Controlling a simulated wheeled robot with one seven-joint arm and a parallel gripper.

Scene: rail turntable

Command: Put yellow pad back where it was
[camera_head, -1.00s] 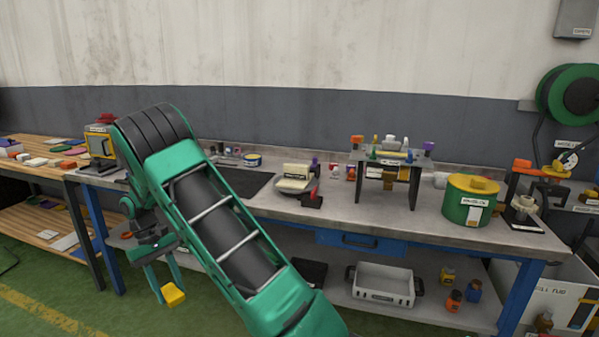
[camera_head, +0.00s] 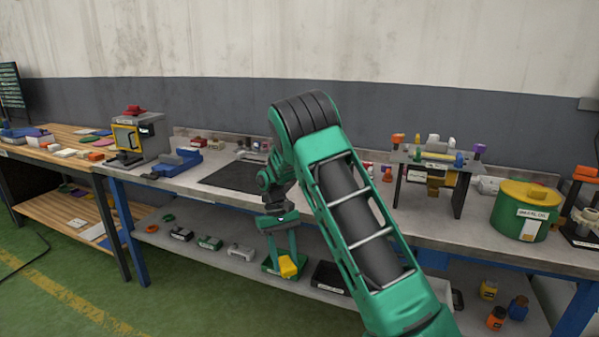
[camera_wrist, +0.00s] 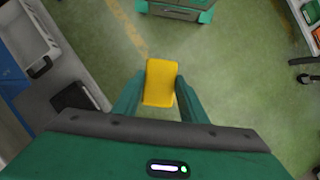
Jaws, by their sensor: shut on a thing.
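The yellow pad (camera_wrist: 160,84) is a small rounded yellow block held between the two green fingers of my gripper (camera_wrist: 158,100) in the wrist view. In the head view my gripper (camera_head: 283,262) points down with the yellow pad (camera_head: 288,267) at its tips. It hangs in front of the workbench (camera_head: 215,192), below the level of its top. In the wrist view there is green floor beneath the pad. The pad touches nothing but the fingers. My arm hides part of the bench top behind it.
The lower shelf (camera_head: 215,260) behind my gripper holds several small items and a black tray (camera_head: 330,276). A wooden table (camera_head: 60,140) with coloured pads (camera_head: 65,153) stands left. A green drum (camera_head: 525,212) and small stand (camera_head: 432,165) are on the bench right.

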